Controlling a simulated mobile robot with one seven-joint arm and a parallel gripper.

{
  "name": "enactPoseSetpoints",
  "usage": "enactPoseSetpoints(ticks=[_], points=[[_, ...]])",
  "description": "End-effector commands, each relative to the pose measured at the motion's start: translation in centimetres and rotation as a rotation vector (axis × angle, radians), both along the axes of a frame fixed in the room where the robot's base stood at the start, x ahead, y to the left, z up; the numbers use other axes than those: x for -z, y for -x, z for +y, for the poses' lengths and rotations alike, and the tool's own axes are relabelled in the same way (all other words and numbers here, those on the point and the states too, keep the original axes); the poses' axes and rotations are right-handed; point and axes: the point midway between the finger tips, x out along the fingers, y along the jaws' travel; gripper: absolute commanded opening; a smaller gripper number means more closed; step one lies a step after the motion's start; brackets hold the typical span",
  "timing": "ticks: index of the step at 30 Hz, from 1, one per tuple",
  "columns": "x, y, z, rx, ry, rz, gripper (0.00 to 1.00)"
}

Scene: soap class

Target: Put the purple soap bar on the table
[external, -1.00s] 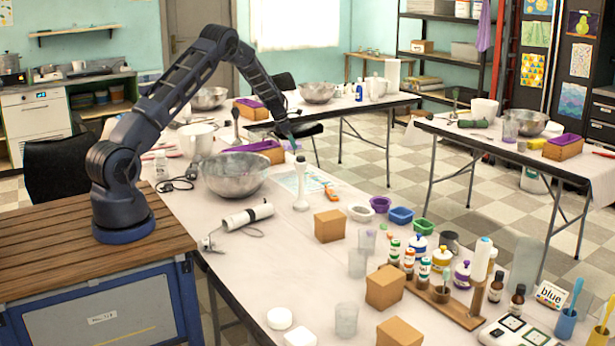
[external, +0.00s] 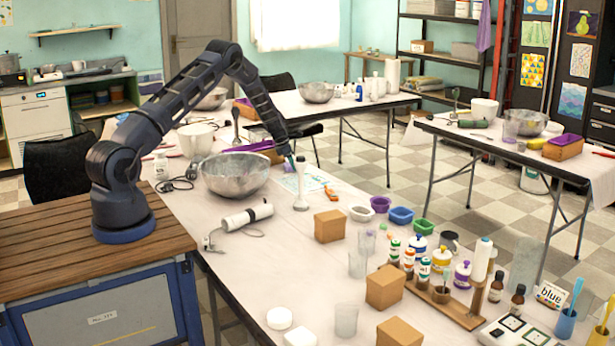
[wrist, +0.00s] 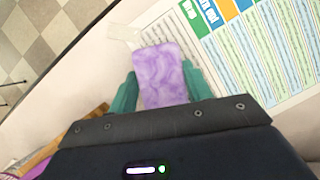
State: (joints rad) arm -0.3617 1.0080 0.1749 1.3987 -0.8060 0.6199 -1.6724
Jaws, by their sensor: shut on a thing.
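The purple soap bar (wrist: 160,72) is marbled purple and white and shows in the middle of the wrist view. My gripper (wrist: 158,88) is shut on it, with a green finger against each long side. The soap sticks out past the fingertips. In the external view my gripper (external: 292,163) is low over the far part of the long table (external: 330,275), beyond the metal bowl. The soap is too small to make out there. Whether it touches the table cannot be told. The near end of the soap is hidden by my gripper.
A printed sheet (wrist: 265,50) lies on the table right of the soap. The table edge is to the left in the wrist view.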

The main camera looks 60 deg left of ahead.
Motion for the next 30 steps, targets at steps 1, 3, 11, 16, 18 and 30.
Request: enactPoseSetpoints(ticks=[1, 3, 11, 16, 18, 30], points=[[0.0, 0.0, 0.0, 0.0, 0.0, 0.0, 0.25], [0.0, 0.0, 0.0, 0.0, 0.0, 0.0, 0.25], [0.3, 0.0, 0.0, 0.0, 0.0, 0.0, 0.71], [0.3, 0.0, 0.0, 0.0, 0.0, 0.0, 0.71], [0.2, 0.0, 0.0, 0.0, 0.0, 0.0, 0.71], [-4.3, 1.5, 0.7, 0.0, 0.0, -0.001, 0.71]])
